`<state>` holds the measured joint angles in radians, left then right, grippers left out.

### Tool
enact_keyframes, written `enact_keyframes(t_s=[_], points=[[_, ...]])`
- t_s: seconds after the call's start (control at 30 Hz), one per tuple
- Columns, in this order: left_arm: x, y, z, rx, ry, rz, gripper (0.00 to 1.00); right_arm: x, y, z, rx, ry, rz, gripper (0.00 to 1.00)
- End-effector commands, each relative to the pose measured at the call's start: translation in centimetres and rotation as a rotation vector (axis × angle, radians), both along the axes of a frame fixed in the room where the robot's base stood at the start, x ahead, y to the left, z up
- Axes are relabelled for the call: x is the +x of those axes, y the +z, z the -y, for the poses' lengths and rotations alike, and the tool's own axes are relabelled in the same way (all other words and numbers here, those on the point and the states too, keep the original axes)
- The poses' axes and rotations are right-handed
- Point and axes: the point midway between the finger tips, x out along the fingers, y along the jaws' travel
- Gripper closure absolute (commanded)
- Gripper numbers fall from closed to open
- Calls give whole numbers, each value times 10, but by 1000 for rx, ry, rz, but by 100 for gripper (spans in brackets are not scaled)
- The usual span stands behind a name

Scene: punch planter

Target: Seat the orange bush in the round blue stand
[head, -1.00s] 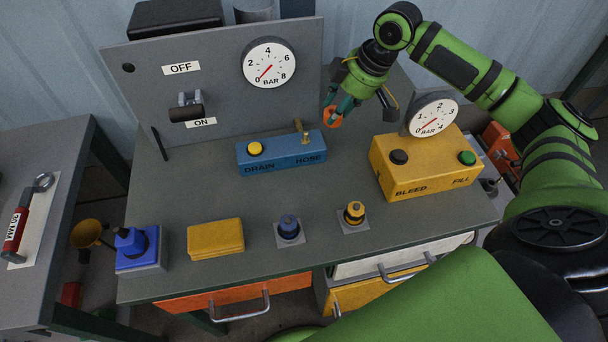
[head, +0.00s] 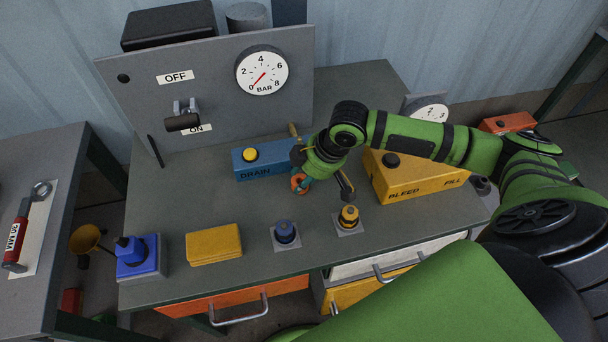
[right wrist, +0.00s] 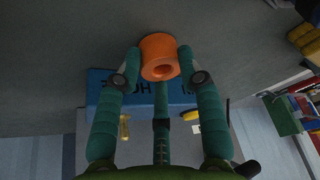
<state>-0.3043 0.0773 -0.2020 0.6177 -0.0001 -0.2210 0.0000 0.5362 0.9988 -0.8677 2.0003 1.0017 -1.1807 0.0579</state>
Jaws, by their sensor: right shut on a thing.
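The orange bush (head: 299,185) is a short ring with a hole through it. My right gripper (head: 301,182) is shut on it and holds it above the bench, in front of the blue DRAIN/HOSE box. In the right wrist view the bush (right wrist: 158,46) sits between the two fingertips (right wrist: 159,62), its hole showing. The round blue stand (head: 286,232), with a dark top, is on a small grey plate at the front of the bench. The bush is above and behind it in the head view, apart from it. My left gripper is not in view.
A similar yellow stand (head: 349,215) is right of the blue one. A yellow block (head: 214,244) and a square blue unit (head: 137,257) are to its left. The DRAIN/HOSE box (head: 252,161) and yellow BLEED/FILL box (head: 415,181) stand behind. Bare bench lies behind the block.

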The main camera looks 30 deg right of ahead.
Motion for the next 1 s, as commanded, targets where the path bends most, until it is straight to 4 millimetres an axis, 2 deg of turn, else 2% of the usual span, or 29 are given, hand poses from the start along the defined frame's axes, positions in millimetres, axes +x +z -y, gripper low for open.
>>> enact_keyframes(t_s=[0.27,0.3,0.37,0.77,0.87,1.0], points=[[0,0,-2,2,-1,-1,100,0,-2,0,0,1,1,100],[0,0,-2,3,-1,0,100,0,-3,0,0,1,0,58],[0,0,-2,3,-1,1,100,0,-2,0,0,1,0,37],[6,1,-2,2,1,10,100,0,2,1,0,1,2,37],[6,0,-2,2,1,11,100,-3,12,4,0,-1,3,37],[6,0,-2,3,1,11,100,-10,38,12,-2,-1,5,37]])
